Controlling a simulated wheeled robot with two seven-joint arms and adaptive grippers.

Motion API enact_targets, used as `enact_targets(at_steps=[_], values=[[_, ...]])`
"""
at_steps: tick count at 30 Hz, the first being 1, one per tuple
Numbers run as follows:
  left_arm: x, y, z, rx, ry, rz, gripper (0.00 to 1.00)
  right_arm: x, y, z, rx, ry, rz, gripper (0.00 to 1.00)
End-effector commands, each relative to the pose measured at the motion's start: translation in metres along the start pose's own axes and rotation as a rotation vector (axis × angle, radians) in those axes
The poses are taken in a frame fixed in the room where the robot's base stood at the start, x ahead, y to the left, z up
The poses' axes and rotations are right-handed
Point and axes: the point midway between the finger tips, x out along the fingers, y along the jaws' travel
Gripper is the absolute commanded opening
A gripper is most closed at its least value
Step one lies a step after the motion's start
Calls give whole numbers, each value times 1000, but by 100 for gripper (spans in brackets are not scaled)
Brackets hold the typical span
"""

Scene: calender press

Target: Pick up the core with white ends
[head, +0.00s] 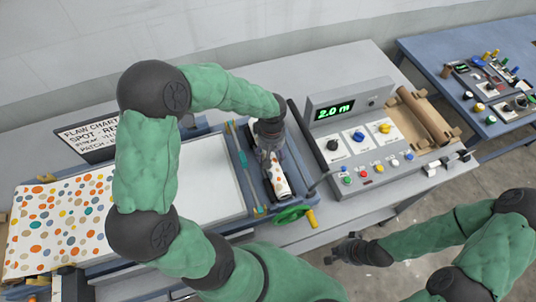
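A brown cardboard core (424,114) lies in a brown cradle on the grey control console; I cannot make out white ends on it. A pale roll with orange spots (279,179) lies in a dark trough at the middle of the bench. My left gripper (270,156) points down over this trough, close to the roll; its fingers are too dark and small to tell whether they are open or touch the roll. My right gripper (336,250) is low in front of the bench edge, away from both; its fingers look spread and empty.
The console (350,130) has a green display, knobs and buttons. A green handwheel (292,214) sits before the trough. A white panel (195,178) and spotted sheet (62,220) lie left. A blue table (425,50) with small controls stands right.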

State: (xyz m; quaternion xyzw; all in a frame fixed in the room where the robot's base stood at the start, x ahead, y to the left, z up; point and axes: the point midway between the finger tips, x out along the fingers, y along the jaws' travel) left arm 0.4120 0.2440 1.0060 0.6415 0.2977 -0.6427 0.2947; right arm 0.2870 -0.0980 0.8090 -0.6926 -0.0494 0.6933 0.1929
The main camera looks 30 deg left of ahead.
Motion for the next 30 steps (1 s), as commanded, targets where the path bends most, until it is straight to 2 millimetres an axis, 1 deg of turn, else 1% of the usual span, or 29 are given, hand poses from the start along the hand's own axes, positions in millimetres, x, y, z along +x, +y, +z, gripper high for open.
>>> enact_targets(at_steps=[5,10,14,17,29,30], values=[[0,0,0,0,-1,-1,31,0,0,0,0,0,0,0],[-7,0,0,0,0,-1,31,-1,0,0,0,0,0,0],[-20,0,-1,1,3,1,31,-3,-1,0,0,0,0,0],[-35,1,1,2,2,2,31,-5,-2,0,0,0,0,0],[-94,-2,52,4,2,2,31,-11,-4,0,0,0,0,0],[-96,-2,60,5,2,2,31,-11,-4,0,0,0,0,0]])
